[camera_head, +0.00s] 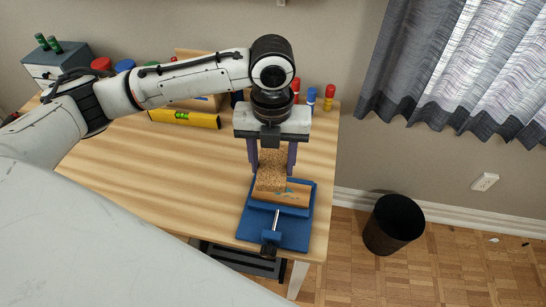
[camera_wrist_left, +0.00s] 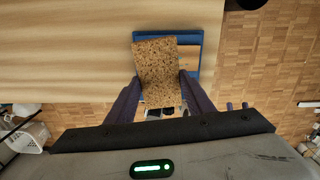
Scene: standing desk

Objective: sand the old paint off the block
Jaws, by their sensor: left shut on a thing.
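My left gripper (camera_head: 272,153) points down over the right end of the desk. It is shut on a cork-like speckled sanding block (camera_head: 271,173), which also fills the middle of the left wrist view (camera_wrist_left: 157,72). The sanding block is over the wooden block (camera_head: 294,194), which sits in a blue vise (camera_head: 288,236). The wooden block shows small bluish paint patches on its visible right part. The sanding block hides its left part. I cannot tell whether the two touch. My right gripper is not in view.
The wooden desk (camera_head: 180,165) is clear left of the vise. A yellow level (camera_head: 184,118) lies toward the back. Red and blue markers (camera_head: 311,96) stand at the back right. A black bin (camera_head: 393,224) stands on the floor to the right.

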